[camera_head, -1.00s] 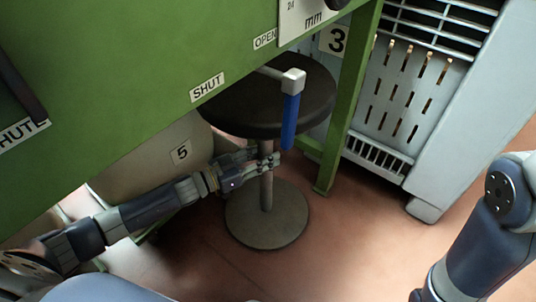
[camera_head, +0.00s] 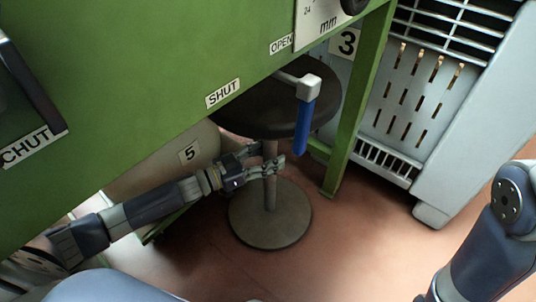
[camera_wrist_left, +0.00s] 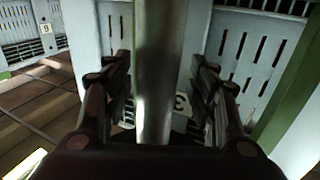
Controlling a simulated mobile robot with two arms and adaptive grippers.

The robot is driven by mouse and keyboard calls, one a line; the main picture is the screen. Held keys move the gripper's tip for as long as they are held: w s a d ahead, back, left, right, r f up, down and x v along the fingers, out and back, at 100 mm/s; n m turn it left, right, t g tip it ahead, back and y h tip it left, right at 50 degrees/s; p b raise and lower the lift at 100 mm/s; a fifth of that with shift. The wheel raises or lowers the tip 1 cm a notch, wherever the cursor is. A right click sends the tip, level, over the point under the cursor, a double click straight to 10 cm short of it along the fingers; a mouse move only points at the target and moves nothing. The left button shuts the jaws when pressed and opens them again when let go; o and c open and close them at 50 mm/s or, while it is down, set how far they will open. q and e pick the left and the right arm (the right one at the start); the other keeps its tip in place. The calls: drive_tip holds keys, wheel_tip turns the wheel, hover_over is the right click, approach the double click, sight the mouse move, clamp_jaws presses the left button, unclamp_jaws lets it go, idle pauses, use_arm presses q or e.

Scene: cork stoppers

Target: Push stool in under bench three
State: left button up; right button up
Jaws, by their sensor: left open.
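The stool has a dark round seat (camera_head: 262,108), a grey post and a round grey foot (camera_head: 270,228) on the floor. My left gripper (camera_head: 272,165) is open at the stool's post below the seat. In the left wrist view the post (camera_wrist_left: 160,75) stands between the two spread fingers (camera_wrist_left: 165,100); I cannot tell whether either finger touches it. My right arm (camera_head: 490,235) shows at the lower right, with its gripper out of view.
A blue-handled lever (camera_head: 305,125) hangs from the bench front, over the seat's near side. A green bench leg (camera_head: 350,110) stands right of the stool, and a slatted grey cabinet (camera_head: 415,110) beyond it. A bin marked 5 (camera_head: 150,168) is at left. Floor in front is clear.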

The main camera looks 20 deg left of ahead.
use_arm(q)
drive_tip(key=v, duration=0.8)
idle(0.7)
